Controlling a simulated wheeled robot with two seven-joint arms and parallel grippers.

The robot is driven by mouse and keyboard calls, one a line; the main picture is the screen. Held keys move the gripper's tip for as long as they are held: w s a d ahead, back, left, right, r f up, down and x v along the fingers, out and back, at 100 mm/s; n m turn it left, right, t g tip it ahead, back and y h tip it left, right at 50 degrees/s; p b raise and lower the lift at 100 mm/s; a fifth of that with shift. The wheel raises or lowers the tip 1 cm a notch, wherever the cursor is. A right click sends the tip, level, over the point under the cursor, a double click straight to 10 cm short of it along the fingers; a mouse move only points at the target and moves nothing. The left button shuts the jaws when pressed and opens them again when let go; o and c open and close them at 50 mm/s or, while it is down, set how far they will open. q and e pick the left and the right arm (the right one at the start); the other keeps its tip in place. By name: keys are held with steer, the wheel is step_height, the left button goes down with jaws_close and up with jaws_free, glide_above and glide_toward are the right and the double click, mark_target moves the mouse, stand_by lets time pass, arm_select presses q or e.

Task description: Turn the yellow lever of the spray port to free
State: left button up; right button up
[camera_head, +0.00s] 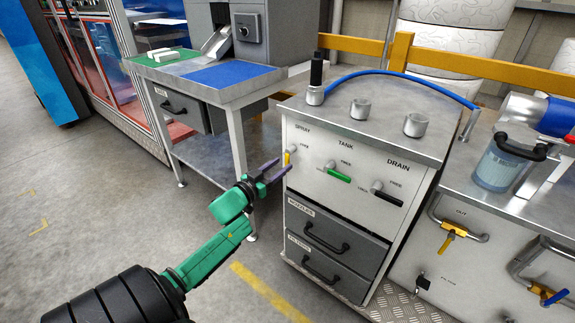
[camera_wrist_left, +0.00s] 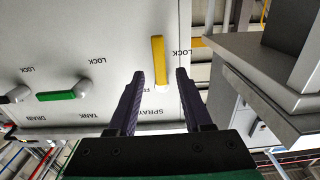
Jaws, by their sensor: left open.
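The yellow lever (camera_head: 287,158) of the spray port is on the upper left of the white cabinet front. In the left wrist view, which is upside down, the yellow lever (camera_wrist_left: 158,60) hangs downward from its pivot, beside the word LOCK. The FREE label is partly hidden there by a finger. My left gripper (camera_head: 283,168) is open in front of the lever. In the left wrist view, the left gripper (camera_wrist_left: 160,75) has one finger on each side of the lever's pivot end. I cannot tell whether either finger touches it. My right gripper is out of view.
The green tank lever (camera_head: 339,175) and black drain lever (camera_head: 387,194) sit to the right on the same panel. Two grey drawers (camera_head: 322,240) are below. A blue hose (camera_head: 400,76) arches over the cabinet top. A workbench (camera_head: 240,93) stands behind left; floor at left is clear.

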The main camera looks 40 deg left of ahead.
mark_target(287, 162)
arm_select(q)
steer(key=w, duration=0.4)
steer(key=shift+w+b, duration=0.2)
steer(key=shift+b, duration=0.1)
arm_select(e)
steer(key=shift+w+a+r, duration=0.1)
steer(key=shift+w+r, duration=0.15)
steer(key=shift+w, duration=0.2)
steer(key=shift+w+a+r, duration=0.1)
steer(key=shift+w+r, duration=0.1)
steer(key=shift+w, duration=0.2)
arm_select(q)
jaws_close()
steer(key=shift+f, duration=0.15)
